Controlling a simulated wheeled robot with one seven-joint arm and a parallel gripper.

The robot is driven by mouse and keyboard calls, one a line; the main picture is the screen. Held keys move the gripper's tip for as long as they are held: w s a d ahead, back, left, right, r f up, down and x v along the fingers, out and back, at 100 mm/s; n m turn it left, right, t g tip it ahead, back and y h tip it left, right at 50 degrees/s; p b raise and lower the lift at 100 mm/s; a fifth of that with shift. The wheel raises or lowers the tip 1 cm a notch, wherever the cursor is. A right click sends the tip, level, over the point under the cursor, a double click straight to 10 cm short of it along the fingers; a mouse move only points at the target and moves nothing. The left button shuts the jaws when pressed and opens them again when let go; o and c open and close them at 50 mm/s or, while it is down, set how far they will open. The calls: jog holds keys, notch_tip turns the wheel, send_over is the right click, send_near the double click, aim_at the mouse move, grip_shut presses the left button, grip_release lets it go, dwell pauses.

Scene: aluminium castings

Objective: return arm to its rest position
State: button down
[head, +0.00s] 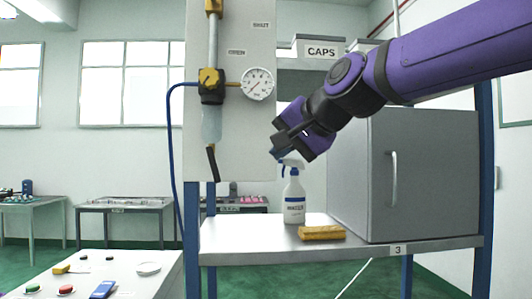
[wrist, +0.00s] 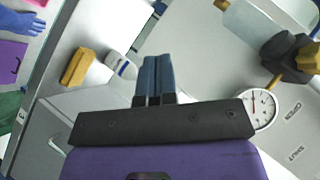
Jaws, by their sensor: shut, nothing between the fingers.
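My purple arm reaches in from the upper right in the head view. My gripper (head: 278,154) is in the air, its tip just above and left of the top of a white spray bottle (head: 295,203). In the wrist view the two blue-grey fingers of my gripper (wrist: 155,62) lie together, shut, with nothing between them. The spray bottle stands upright on a metal bench (head: 240,240). In the head view I cannot tell how far apart in depth the gripper and the bottle are.
A yellow sponge (head: 321,233) lies on the bench beside the bottle. A grey cabinet (head: 365,180) stands at right. A panel with a gauge (head: 257,84) and a valve (head: 210,80) rises behind. A control desk (head: 120,272) is at front left. Open air lies to the left.

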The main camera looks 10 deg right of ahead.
jog(key=shift+s+d+r, duration=0.1)
jog(key=shift+s+d, duration=0.3)
